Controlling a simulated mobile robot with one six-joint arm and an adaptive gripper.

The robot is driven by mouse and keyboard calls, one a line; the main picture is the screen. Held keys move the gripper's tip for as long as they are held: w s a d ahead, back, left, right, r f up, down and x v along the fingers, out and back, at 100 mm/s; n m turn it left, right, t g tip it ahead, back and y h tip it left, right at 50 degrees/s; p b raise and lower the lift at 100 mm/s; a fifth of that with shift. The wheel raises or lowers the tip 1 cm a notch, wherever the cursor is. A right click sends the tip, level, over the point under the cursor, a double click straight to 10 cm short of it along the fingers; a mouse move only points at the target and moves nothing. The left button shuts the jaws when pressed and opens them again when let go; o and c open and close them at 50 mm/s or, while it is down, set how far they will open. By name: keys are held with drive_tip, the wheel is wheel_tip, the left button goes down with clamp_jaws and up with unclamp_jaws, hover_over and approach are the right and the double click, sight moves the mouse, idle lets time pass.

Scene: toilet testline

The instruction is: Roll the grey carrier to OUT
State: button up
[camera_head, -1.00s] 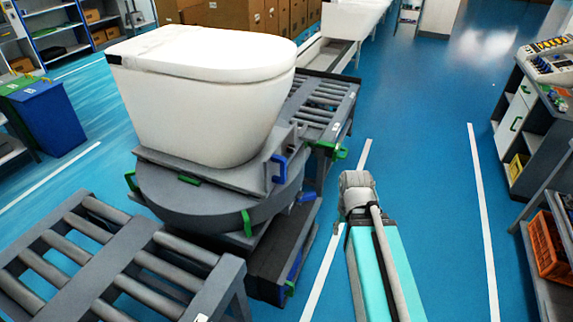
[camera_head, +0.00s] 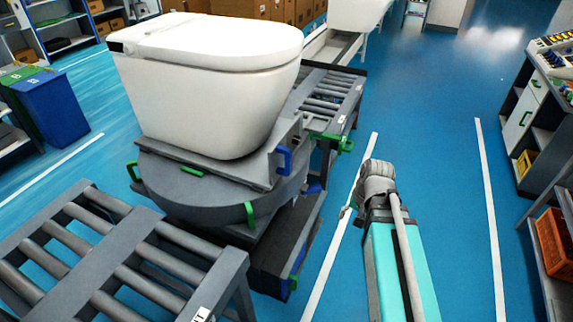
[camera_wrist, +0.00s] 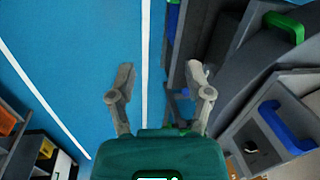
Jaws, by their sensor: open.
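The grey carrier (camera_head: 285,148) is a flat plate with an upright end bracket and a blue handle (camera_head: 284,160). It bears a white toilet (camera_head: 205,95) and sits on a round grey turntable (camera_head: 190,200) with green handles. The blue handle also shows in the wrist view (camera_wrist: 288,128), right of my gripper. My gripper (camera_wrist: 161,76) is open and empty, over blue floor beside the turntable and apart from it. In the head view my gripper (camera_head: 346,212) is small and partly hidden by my arm. OUT cannot be read for certain; a partly cut-off label (camera_head: 200,316) marks the near roller conveyor.
The near roller conveyor (camera_head: 118,268) stands at the lower left. Another roller conveyor (camera_head: 325,95) runs behind the turntable. Blue floor (camera_head: 430,140) is clear to the right, up to a workbench (camera_head: 518,115) and a shelf with an orange crate (camera_head: 556,245). A blue bin (camera_head: 55,110) stands far left.

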drive_tip(key=w+a+f+m+y+b, duration=0.3)
drive_tip(key=w+a+m+y+b, duration=0.1)
drive_tip(key=w, duration=0.2)
drive_tip(key=m+t+y+b, duration=0.3)
drive_tip(key=m+y+b, duration=0.9)
drive_tip(key=m, duration=0.1)
approach(289, 160)
drive_tip(key=d, duration=0.4)
drive_tip(key=shift+w+a+f, duration=0.2)
drive_tip(key=shift+w+f, duration=0.05)
drive_tip(key=shift+w, duration=0.05)
drive_tip(key=shift+a, duration=0.15)
drive_tip(key=a, duration=0.4)
drive_tip(key=w+a, duration=0.1)
drive_tip(key=a, duration=0.4)
drive_tip(key=w+a, duration=0.1)
drive_tip(key=a, duration=0.3)
drive_tip(key=shift+a, duration=0.2)
